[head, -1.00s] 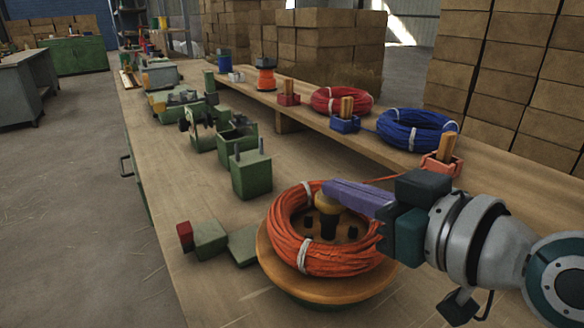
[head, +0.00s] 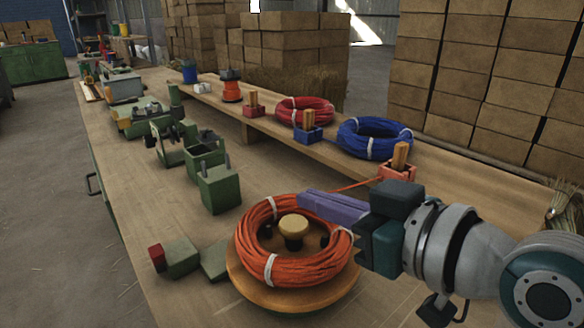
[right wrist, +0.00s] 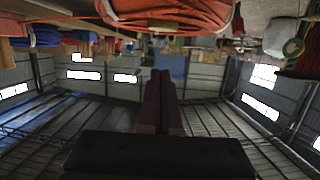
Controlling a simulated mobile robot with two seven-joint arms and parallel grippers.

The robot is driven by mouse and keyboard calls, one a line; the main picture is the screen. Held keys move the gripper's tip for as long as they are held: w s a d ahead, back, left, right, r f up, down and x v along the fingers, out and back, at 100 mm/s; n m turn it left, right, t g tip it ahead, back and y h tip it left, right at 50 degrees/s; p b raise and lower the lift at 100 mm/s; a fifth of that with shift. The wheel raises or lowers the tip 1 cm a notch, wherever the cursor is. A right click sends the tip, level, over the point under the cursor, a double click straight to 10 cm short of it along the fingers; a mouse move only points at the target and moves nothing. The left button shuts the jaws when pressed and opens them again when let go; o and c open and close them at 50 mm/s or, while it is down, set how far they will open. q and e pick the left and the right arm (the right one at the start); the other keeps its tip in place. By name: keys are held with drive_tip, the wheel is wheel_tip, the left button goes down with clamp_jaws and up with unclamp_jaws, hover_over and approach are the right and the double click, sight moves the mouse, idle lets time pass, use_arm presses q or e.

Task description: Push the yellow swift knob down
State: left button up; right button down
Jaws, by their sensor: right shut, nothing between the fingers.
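The yellow swift knob (head: 293,226) stands at the centre of the round wooden swift (head: 330,297), inside a coil of orange cord (head: 290,268) tied with white bands. My right gripper (head: 304,200) is shut and empty, its purple fingers reaching in from the right. In the head view its tips show just behind and above the knob, over the coil's far rim; a gap shows between fingertips and knob. In the right wrist view the shut fingers (right wrist: 160,85) point away, with part of the orange coil (right wrist: 175,15) at the top edge. My left gripper is out of view.
Red (head: 304,109) and blue (head: 372,139) cord coils lie on the raised shelf behind, with small peg blocks. A green block with pegs (head: 220,187) and a red-ended green piece (head: 178,257) stand left of the swift.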

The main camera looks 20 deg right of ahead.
drive_tip(key=v, duration=0.7)
drive_tip(key=shift+s, duration=0.2)
drive_tip(key=shift+p, duration=0.3)
